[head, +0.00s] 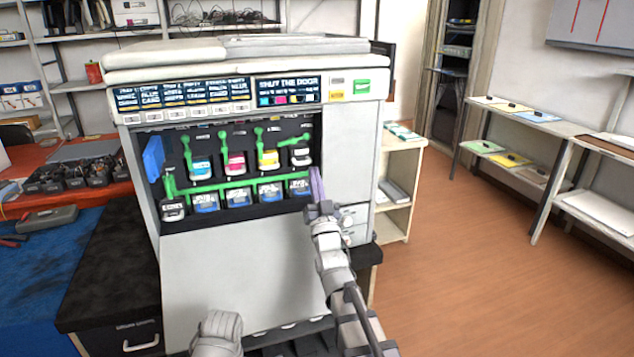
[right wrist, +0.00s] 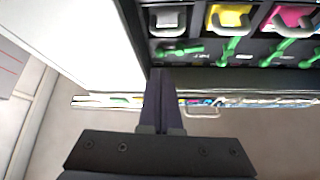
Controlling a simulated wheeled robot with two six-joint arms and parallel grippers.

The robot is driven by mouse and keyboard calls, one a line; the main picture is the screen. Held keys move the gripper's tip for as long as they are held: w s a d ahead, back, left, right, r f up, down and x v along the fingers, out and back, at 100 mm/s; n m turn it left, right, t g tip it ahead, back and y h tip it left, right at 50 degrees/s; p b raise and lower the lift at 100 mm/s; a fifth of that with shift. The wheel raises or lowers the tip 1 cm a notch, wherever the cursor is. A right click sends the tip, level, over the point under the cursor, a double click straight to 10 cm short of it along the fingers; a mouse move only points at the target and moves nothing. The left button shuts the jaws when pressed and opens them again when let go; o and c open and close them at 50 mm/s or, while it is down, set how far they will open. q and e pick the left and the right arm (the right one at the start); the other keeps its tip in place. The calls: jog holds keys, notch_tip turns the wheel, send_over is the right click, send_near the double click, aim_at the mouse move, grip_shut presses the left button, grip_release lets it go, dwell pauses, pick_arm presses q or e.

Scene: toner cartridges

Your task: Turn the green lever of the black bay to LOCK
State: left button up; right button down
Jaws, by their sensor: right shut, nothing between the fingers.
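The black bay (head: 301,156) is the rightmost of the upper row in the open printer; its cartridge front is white and dark. Its green lever (head: 294,141) lies nearly flat, pointing left, while the other bays' levers stand more upright. In the right wrist view, turned over, the same lever (right wrist: 180,50) lies sideways beside the grey cartridge handle (right wrist: 168,20). LOCK marking is too small to read. My right gripper (head: 316,186) is shut and empty, below and right of the black bay, apart from the lever. My left gripper is out of view.
The yellow bay (head: 268,158) is just left of the black one. A green bar (head: 240,184) crosses above the lower row of bottles. The lowered front door (head: 240,270) is below. A blue part (head: 153,158) stands at the opening's left side.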

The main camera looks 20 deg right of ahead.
aim_at(308, 138)
jog(key=p+x, duration=0.4)
jog(key=x, duration=0.4)
jog(key=shift+w+r, duration=0.1)
jog(key=shift+w, duration=0.1)
